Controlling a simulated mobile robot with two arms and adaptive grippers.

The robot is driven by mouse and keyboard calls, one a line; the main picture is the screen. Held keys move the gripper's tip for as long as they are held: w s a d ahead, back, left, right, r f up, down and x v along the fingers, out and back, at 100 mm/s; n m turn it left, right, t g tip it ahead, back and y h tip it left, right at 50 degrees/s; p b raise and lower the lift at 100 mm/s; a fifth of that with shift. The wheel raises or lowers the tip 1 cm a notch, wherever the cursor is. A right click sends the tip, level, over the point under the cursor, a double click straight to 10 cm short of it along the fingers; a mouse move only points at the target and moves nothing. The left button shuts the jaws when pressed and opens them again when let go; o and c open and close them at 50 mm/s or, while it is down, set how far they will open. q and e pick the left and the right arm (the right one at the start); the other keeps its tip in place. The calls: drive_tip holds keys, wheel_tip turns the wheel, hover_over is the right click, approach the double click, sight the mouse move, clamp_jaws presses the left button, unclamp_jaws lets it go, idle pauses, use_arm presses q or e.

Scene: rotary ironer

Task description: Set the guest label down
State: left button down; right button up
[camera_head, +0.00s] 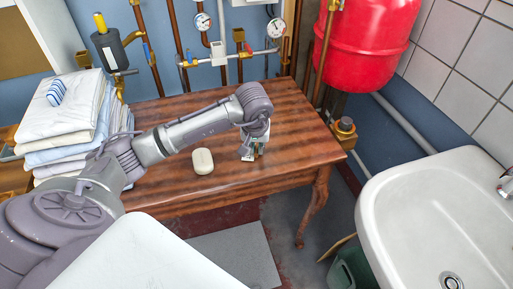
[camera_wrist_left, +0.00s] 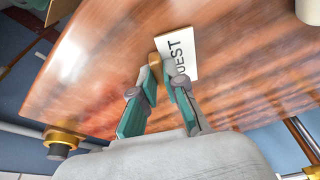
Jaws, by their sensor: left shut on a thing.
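The guest label (camera_wrist_left: 183,48) is a small white plate with dark letters, "UEST" readable in the left wrist view. A tan block (camera_wrist_left: 155,62) shows at its edge, between my fingertips. My left gripper (camera_wrist_left: 160,82) is shut on the label. In the head view the left gripper (camera_head: 252,148) points down at the right part of the wooden table (camera_head: 285,120), mostly hiding the label. The label is at or just above the tabletop; I cannot tell whether it touches. My right gripper is not in view.
Pipes and gauges (camera_head: 203,21) line the back. A sink (camera_head: 430,215) stands right. The table's right end is clear.

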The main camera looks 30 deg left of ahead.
use_arm(q)
drive_tip(key=shift+f, duration=0.15)
drive_tip(key=c, duration=1.2)
unclamp_jaws()
drive_tip(key=shift+r, duration=0.25)
drive_tip(key=v, duration=1.2)
drive_tip(key=shift+f, duration=0.1)
